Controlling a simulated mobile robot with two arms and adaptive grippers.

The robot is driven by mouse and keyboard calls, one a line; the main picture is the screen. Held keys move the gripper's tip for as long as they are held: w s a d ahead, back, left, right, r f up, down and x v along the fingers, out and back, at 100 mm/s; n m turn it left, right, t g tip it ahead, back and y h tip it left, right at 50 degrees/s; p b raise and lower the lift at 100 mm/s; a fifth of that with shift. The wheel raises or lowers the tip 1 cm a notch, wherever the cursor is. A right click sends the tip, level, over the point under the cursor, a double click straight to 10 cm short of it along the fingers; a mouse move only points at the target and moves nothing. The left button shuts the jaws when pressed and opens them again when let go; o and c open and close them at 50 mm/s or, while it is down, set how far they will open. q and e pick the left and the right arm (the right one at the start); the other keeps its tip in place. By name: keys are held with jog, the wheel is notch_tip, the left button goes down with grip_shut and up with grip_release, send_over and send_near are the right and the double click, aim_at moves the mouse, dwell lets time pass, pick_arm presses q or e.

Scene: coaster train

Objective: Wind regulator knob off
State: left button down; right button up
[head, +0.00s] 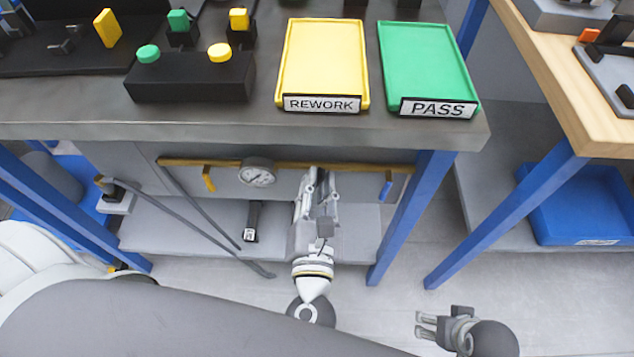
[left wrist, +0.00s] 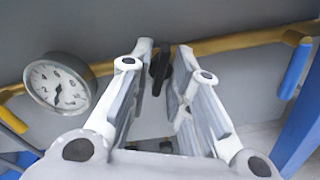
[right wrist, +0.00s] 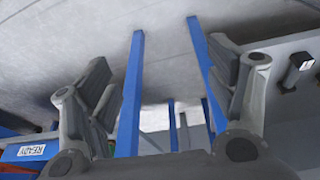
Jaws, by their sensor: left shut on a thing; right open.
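The black regulator knob (left wrist: 159,72) sits at the brass-coloured pipe (left wrist: 235,43) under the bench. My left gripper (left wrist: 164,58) reaches up to the pipe with its fingers on either side of the knob, shut on it. In the head view, my left gripper (head: 318,176) is right of the round pressure gauge (head: 258,172) and hides the knob. The gauge also shows in the left wrist view (left wrist: 58,90), its needle off the upright. My right gripper (head: 426,325) is open and empty, low over the floor at the lower right.
A yellow lever (head: 209,179) and a blue lever (head: 386,187) hang from the pipe on either side. The bench (head: 240,122) overhangs it, carrying a yellow REWORK tray (head: 322,60) and a green PASS tray (head: 425,55). A blue bench leg (head: 410,215) stands right.

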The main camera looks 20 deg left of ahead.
pick_arm(q)
jog(key=n+p, duration=0.1)
jog(key=n, duration=0.3)
jog(key=shift+p, duration=0.3)
jog(key=shift+n, duration=1)
pick_arm(e)
notch_tip(320, 180, down, 7)
pick_arm(q)
jog(key=shift+d+n+b, duration=0.15)
jog(key=shift+n+b, duration=2.6)
jog(key=shift+n, duration=5.55)
pick_arm(e)
jog(key=w+v, duration=0.1)
jog(key=v, duration=1)
jog(key=shift+w+r, duration=0.25)
jog(key=shift+w, duration=0.1)
jog(key=shift+w+a+t, duration=0.1)
jog(key=shift+w+t, duration=0.3)
jog(key=shift+w, duration=0.05)
pick_arm(q)
jog(key=c, duration=1.3)
grip_release()
